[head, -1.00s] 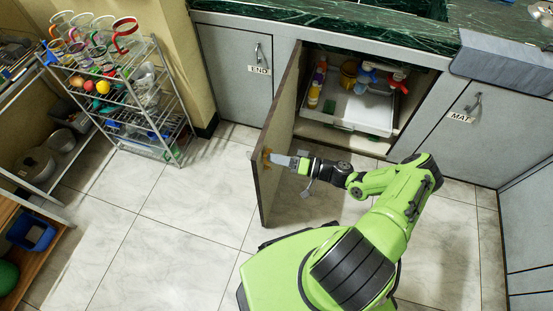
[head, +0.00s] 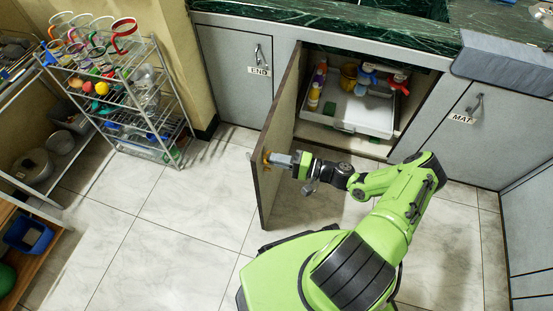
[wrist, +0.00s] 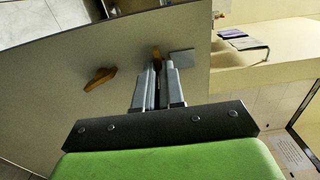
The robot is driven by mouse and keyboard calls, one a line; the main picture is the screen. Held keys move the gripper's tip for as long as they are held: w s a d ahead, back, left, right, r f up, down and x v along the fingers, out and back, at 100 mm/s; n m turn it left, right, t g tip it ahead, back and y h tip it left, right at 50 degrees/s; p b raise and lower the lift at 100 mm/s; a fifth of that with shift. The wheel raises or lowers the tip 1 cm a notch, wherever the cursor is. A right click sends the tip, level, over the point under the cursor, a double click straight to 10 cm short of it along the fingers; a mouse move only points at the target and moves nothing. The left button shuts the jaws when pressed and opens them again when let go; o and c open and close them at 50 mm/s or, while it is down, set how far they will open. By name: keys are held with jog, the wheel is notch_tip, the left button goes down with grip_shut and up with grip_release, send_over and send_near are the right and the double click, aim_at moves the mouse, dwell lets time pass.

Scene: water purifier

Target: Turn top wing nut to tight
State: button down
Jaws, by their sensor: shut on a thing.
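The open cabinet door (wrist: 60,115) carries two orange-brown wing nuts on the face toward me. One wing nut (wrist: 157,56) is between the tips of my gripper (wrist: 158,68), which is shut on it and points at the door. The nut's lower part is hidden by the fingers. The other wing nut (wrist: 98,79) sits to the left, free, its wing slanted. In the head view my gripper (head: 272,158) reaches the outer part of the door, and orange (head: 266,156) shows at the fingertips. I cannot tell from the views how tight either nut is.
A grey square plate (wrist: 182,58) is beside the held nut. The open cabinet holds a white tray (head: 353,112), a yellow bottle (head: 313,97) and a red-handled valve (head: 398,84). A wire rack (head: 141,103) of mugs stands left. The floor between rack and door is clear.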

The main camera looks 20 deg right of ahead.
dwell(0.4)
jog(key=c, duration=1.2)
grip_release()
jog(key=shift+c, duration=0.2)
jog(key=p+v, duration=0.1)
jog(key=v, duration=1.4)
jog(key=shift+s+d, duration=0.3)
